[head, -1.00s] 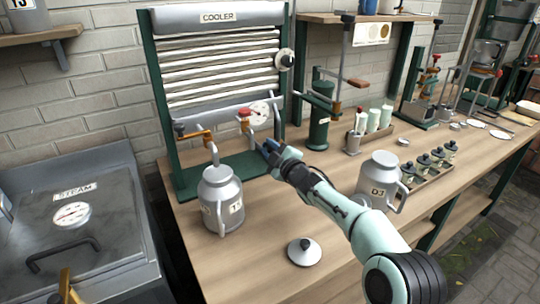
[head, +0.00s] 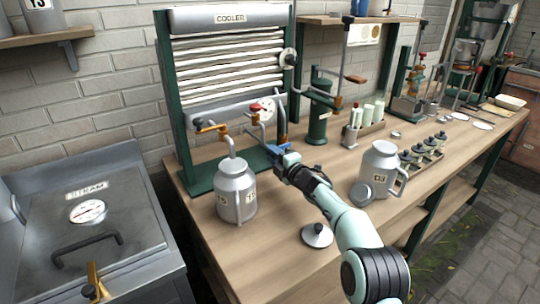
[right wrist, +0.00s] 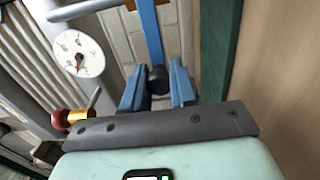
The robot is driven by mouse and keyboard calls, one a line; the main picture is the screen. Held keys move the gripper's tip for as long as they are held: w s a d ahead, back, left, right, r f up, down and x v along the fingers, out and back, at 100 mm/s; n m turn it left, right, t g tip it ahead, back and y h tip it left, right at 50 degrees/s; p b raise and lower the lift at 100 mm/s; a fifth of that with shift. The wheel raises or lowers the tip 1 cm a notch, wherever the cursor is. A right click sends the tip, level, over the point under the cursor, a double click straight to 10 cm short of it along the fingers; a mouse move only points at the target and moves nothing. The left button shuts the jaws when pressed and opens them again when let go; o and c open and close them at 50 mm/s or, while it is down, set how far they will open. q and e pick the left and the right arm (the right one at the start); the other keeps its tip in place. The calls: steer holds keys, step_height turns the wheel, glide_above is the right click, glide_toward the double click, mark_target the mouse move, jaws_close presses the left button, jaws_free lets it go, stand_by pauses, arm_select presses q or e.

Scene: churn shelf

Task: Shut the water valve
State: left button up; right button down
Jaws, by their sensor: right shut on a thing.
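The cooler (head: 232,60) stands at the back of the bench, with pipes and a dial along its lower edge. A blue valve lever (head: 282,124) hangs down at its lower right, and I take it for the water valve. My right gripper (head: 279,153) is at the lower end of this lever. In the right wrist view, the blue lever (right wrist: 150,35) ends in a black knob (right wrist: 158,80) between the blue fingers of my right gripper (right wrist: 158,88), which are shut on it. My left gripper is out of view.
A milk can (head: 236,193) stands under the left spout and a jug marked D3 (head: 377,172) stands right of my forearm. A loose lid (head: 317,236) lies at the front. The steam unit (head: 80,235) is at left.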

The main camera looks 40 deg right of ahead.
steer(key=shift+f, duration=0.15)
stand_by(0.3)
steer(key=c, duration=0.9)
jaws_free()
steer(key=shift+c, duration=0.2)
steer(key=s+a, duration=0.1)
steer(key=s, duration=1.2)
steer(key=shift+s+a, duration=0.15)
steer(key=shift+a, duration=0.1)
